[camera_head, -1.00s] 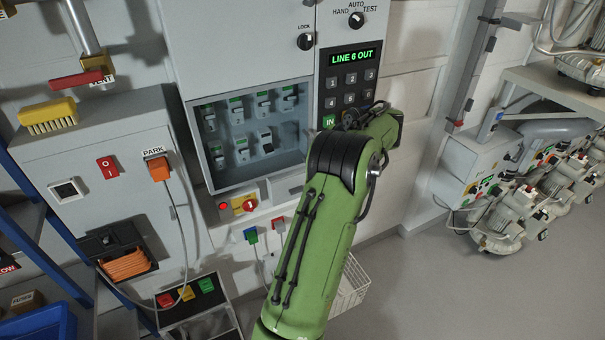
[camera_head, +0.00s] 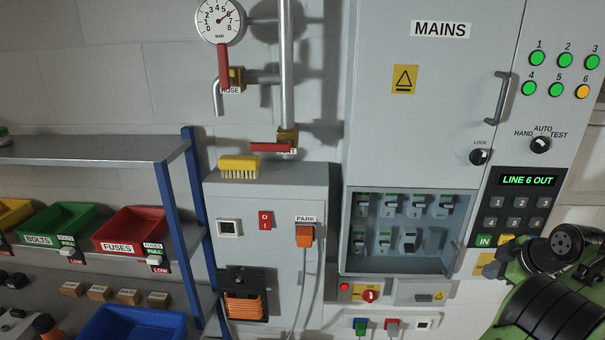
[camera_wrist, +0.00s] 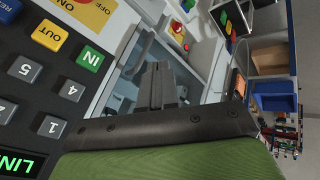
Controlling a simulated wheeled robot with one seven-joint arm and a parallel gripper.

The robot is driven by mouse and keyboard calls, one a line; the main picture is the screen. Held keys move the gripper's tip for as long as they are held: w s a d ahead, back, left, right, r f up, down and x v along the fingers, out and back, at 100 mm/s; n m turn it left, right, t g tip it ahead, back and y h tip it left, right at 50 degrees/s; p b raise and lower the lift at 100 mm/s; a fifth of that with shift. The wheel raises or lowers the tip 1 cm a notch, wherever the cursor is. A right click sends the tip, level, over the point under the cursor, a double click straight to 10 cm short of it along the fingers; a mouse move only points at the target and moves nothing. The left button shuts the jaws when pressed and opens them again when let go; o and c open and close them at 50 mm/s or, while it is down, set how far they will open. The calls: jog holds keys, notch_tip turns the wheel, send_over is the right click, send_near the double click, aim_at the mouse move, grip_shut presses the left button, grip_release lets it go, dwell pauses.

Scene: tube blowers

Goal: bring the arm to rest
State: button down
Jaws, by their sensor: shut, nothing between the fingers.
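My green arm shows at the lower right of the head view, in front of the cabinet's lower right side; its gripper is out of that view. In the wrist view my gripper (camera_wrist: 160,88) is a dark pair of fingers, shut with nothing held. It points toward the open breaker recess, close by the keypad (camera_wrist: 45,85) with its green IN key. The head view shows the keypad panel (camera_head: 512,203) reading LINE 6 OUT, and the grey MAINS cabinet (camera_head: 440,90). Whether the fingers touch anything cannot be told.
The breaker recess (camera_head: 410,262) stands open left of the arm. A grey box (camera_head: 285,200) with a yellow brush (camera_head: 239,167) on top stands further left. A shelf (camera_head: 90,150) with a green bin (camera_head: 57,224) and a red bin (camera_head: 131,229) is at the far left.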

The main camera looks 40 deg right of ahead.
jog(key=shift+a, duration=0.1)
jog(key=w+a+r+y+b, duration=0.1)
jog(key=w+a+r, duration=0.25)
jog(key=w, duration=0.55)
jog(key=w+a+r, duration=0.2)
jog(key=w+a, duration=0.3)
jog(key=w, duration=0.4)
jog(key=w+a+r+b, duration=0.1)
jog(key=w+a+r, duration=0.1)
jog(key=w+a, duration=0.85)
jog(key=s+a+f+m+y+b, duration=0.1)
jog(key=a+f+y+b, duration=0.1)
jog(key=a, duration=2.1)
jog(key=s+a+f+m+y, duration=0.1)
jog(key=s+a+f, duration=0.6)
jog(key=s+a, duration=0.3)
jog(key=shift+s+f+b, duration=0.35)
jog(key=shift+s+b, duration=0.05)
jog(key=shift+s, duration=0.6)
